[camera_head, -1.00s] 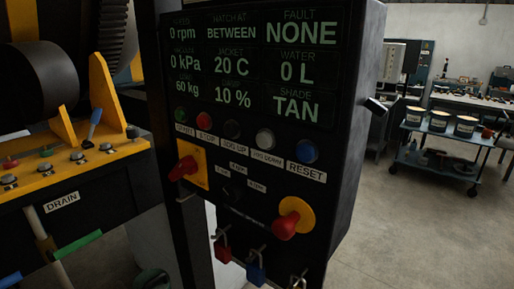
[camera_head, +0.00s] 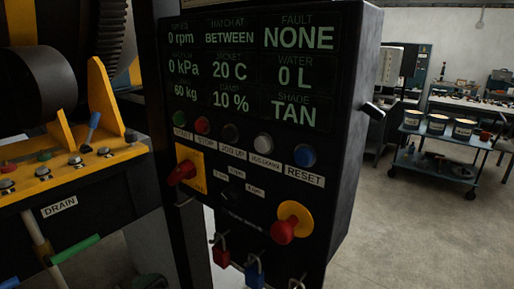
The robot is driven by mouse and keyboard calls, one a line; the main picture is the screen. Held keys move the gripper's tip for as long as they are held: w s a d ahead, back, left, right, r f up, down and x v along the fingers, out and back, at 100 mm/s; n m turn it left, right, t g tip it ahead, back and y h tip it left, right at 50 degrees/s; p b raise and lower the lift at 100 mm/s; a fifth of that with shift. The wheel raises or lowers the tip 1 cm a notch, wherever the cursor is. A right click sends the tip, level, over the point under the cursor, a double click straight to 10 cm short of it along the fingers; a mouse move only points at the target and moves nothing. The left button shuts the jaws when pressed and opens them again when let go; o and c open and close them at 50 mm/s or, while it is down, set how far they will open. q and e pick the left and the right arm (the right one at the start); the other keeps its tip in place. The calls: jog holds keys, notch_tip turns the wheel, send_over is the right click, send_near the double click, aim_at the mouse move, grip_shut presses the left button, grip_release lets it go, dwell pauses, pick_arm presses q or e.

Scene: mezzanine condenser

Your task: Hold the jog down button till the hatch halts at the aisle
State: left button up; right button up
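The control panel (camera_head: 335,190) stands upright in the middle of the head view. Its button row has a green START, a red STOP, a dark JOG UP button (camera_head: 231,132), a white jog down button (camera_head: 263,142) and a blue RESET button (camera_head: 305,155). The display (camera_head: 250,65) reads hatch at BETWEEN, fault NONE, 0 rpm, 20 C, 0 L and shade TAN. Neither of my grippers shows in the view, and nothing visible touches the jog down button. The hatch itself cannot be made out.
Below the buttons are a red rotary switch (camera_head: 181,173), a red emergency knob (camera_head: 283,231) and hanging padlocks (camera_head: 254,272). A yellow machine frame (camera_head: 75,172) with levers stands left. A blue cart (camera_head: 440,165) with tubs is at the back right. Floor between is clear.

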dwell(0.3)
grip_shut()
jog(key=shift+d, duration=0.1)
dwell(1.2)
